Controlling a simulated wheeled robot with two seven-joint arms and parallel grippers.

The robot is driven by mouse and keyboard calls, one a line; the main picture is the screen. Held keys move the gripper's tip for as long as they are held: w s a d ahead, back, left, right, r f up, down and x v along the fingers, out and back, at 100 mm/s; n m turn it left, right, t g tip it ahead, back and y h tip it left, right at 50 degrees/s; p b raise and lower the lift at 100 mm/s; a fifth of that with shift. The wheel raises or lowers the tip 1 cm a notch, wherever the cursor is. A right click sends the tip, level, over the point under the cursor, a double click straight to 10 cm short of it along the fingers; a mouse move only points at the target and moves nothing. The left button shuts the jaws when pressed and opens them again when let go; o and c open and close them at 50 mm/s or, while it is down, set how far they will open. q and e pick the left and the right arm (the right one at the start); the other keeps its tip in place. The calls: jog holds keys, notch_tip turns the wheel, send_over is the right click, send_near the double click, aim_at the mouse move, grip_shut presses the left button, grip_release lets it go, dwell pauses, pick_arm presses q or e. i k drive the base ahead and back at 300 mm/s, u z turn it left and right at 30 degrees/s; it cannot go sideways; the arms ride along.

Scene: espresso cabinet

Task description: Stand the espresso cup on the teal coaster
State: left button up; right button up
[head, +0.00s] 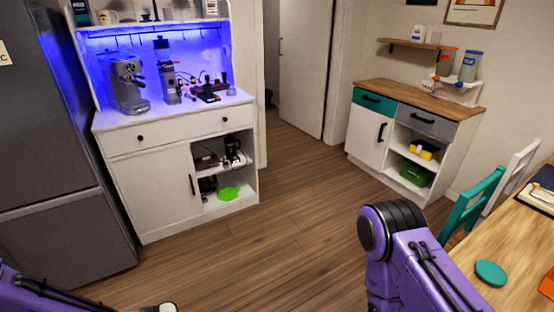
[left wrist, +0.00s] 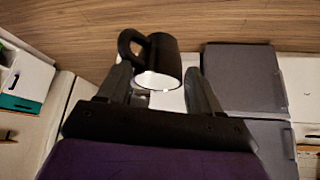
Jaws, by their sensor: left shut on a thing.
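The espresso cup (left wrist: 163,52) is black outside and white inside, with a loop handle on the left in the left wrist view. It sits between the two dark fingers of my left gripper (left wrist: 162,75), which is shut on it. In the head view my left arm comes in at the lower left, and a small dark and white bit (head: 160,308) at the bottom edge is probably the cup, mostly cut off. The teal coaster (head: 490,273) lies bare on the wooden table at the lower right, far from the cup. My right gripper is out of view.
The wooden table (head: 520,255) holds an orange thing at its right edge. A teal chair (head: 472,208) and a white chair stand beside it. The white espresso cabinet (head: 150,180) and grey fridge (head: 65,150) stand at left. Open wooden floor (head: 270,240) lies between.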

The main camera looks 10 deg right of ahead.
aim_at(486, 271)
jog(key=z, duration=2.2)
